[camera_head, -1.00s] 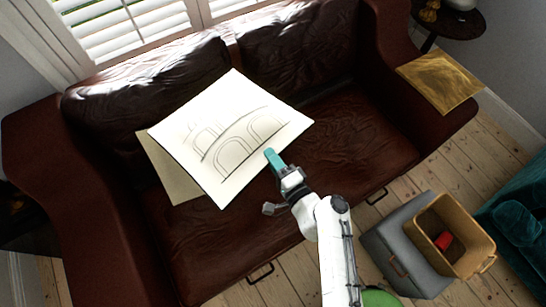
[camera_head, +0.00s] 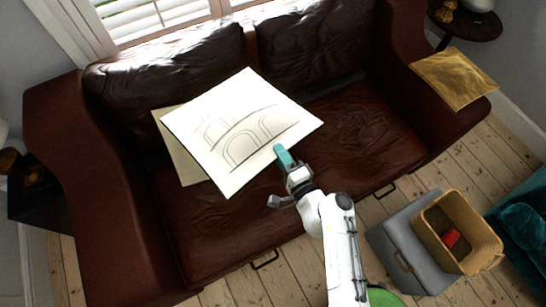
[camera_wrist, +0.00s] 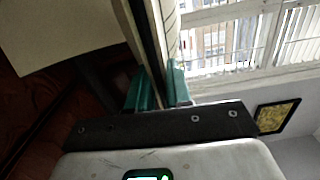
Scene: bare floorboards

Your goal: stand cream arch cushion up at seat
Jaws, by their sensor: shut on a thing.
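The cream arch cushion (camera_head: 240,130), a thin square with dark arch lines, is tilted over the left half of the brown leather sofa seat (camera_head: 360,125). My gripper (camera_head: 284,157) is shut on its lower right edge. In the wrist view the teal fingers of my gripper (camera_wrist: 158,90) close on both sides of the cushion's edge (camera_wrist: 148,45). Whether the cushion's far edge touches the backrest or seat cannot be told.
A plain tan square (camera_head: 180,150) lies partly hidden behind the cream cushion. A gold cushion (camera_head: 453,78) lies on the right armrest. The seat's right half is clear.

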